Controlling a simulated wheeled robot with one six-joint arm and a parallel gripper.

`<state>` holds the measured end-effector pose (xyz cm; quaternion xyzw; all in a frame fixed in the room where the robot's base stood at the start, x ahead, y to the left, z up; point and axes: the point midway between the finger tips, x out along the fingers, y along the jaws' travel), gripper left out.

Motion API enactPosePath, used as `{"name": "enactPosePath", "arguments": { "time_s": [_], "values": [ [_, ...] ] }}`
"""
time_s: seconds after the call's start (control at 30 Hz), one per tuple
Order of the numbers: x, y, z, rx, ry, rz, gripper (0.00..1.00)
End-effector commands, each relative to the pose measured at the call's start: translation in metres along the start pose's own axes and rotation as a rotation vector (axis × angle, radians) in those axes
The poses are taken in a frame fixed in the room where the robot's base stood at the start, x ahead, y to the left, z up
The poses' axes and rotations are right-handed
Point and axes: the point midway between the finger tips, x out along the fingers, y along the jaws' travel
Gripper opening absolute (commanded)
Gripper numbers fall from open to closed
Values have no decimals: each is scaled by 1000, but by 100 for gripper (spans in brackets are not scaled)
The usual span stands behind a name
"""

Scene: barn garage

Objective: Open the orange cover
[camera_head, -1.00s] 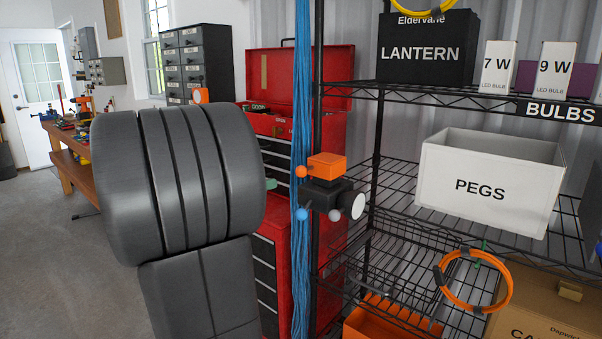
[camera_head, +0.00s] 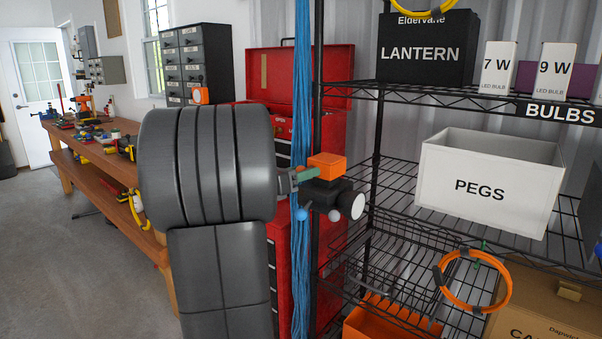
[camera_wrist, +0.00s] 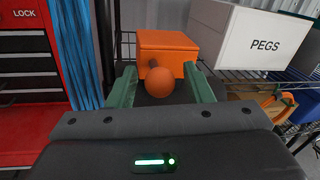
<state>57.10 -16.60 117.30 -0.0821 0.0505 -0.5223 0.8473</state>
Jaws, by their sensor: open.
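The orange cover (camera_head: 327,166) sits on top of a small black device (camera_head: 326,190) mounted at the shelf's front post. In the wrist view the orange cover (camera_wrist: 168,55) is straight ahead, with a round orange knob (camera_wrist: 159,82) on its near face. My gripper (camera_wrist: 160,88) is open. Its two green fingers stand on either side of the knob, and I cannot tell whether either touches it. In the head view my gripper (camera_head: 308,174) reaches the left side of the cover, and my arm hides part of the scene behind it.
A bundle of blue cables (camera_head: 301,120) hangs just left of the device, close to my gripper. The wire shelf (camera_head: 400,185) carries a white PEGS box (camera_head: 485,190). A red tool cabinet (camera_head: 335,80) stands behind. The floor at left is clear.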

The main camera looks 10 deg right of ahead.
Motion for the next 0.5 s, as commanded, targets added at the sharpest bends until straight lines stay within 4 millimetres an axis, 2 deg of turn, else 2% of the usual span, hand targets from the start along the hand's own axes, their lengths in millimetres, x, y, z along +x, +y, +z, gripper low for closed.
{"name": "enactPosePath", "arguments": {
  "time_s": [0.17,0.4,0.5],
  "values": [
    [0,0,0,0,0,0,46],
    [0,0,0,0,0,0,0],
    [0,0,0,0,0,0,0]
  ]
}}
